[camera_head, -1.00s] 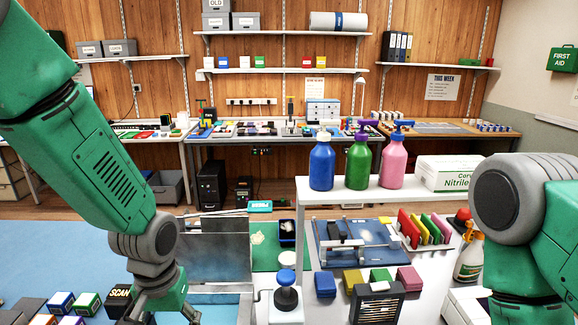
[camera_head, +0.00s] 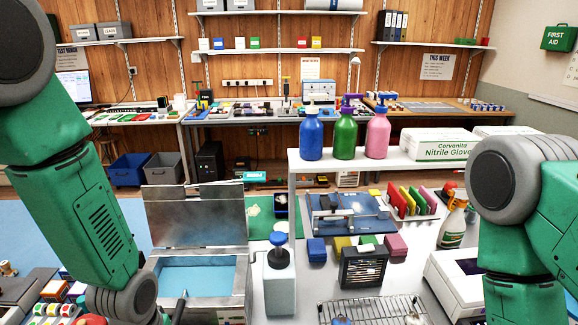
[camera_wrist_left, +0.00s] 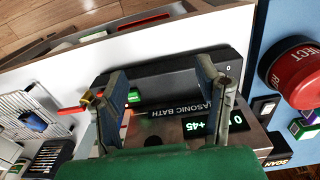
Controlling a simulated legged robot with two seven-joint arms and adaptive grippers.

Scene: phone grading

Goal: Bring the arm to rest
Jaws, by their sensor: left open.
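My left arm (camera_head: 85,210) comes in from the left in the head view, bent downward. Its hand is mostly cut off by the bottom edge there. In the left wrist view my left gripper (camera_wrist_left: 161,68) has its two fingers well apart with nothing between them. Behind the fingers lies the ultrasonic bath (camera_wrist_left: 185,108) with its lit display; I cannot tell whether they touch it. My right arm (camera_head: 525,215) stands at the right edge of the head view; its gripper is out of view.
An open metal tank (camera_head: 195,225) with blue inside and a blue-topped dispenser (camera_head: 279,280) stand near the left arm. A wire rack (camera_head: 375,308) lies at bottom centre. A red container (camera_wrist_left: 298,75) shows in the wrist view.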

